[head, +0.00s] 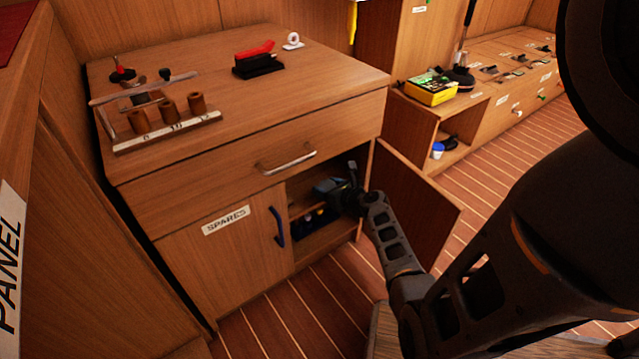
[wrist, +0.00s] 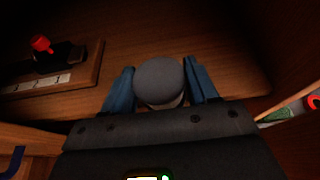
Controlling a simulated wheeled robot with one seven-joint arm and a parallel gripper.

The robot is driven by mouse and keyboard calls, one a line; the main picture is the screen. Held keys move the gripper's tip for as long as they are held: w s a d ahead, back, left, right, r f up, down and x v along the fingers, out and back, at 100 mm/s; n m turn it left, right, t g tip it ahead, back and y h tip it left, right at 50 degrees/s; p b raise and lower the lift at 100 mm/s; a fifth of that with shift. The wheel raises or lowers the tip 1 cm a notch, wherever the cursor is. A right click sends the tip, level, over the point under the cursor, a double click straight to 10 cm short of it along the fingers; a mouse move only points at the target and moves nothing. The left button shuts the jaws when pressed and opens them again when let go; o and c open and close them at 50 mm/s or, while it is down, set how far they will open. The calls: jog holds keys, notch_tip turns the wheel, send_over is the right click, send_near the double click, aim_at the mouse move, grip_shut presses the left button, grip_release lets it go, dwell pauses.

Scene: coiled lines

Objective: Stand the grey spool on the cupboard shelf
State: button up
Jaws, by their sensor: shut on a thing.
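The grey spool (wrist: 159,76) shows in the wrist view as a round grey top with a paler side below it. It sits between the two blue fingers of my gripper (wrist: 160,88), which are shut on it. Brown wooden shelf surface (wrist: 205,48) lies around and beyond it. I cannot tell whether the spool touches this surface. In the head view my gripper (head: 332,191) reaches into the open right half of the cupboard (head: 225,255). The spool cannot be made out there, and the cupboard's inside is dark.
In the wrist view a rack (wrist: 50,82) with a red-topped item is at left, and a green-and-white item (wrist: 285,112) at right. Dark items (head: 312,220) lie low in the cupboard.

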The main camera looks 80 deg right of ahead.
aim_at(325, 182)
jog(key=w+d+b, duration=0.1)
jog(key=w+d, duration=0.1)
jog(key=w, duration=0.1)
jog(key=shift+d, duration=0.3)
jog(key=shift+d+f+b, duration=0.1)
jog(key=shift+f+b, duration=0.3)
jog(key=shift+b, duration=0.05)
jog(key=shift+r, duration=0.1)
jog(key=o, duration=1.1)
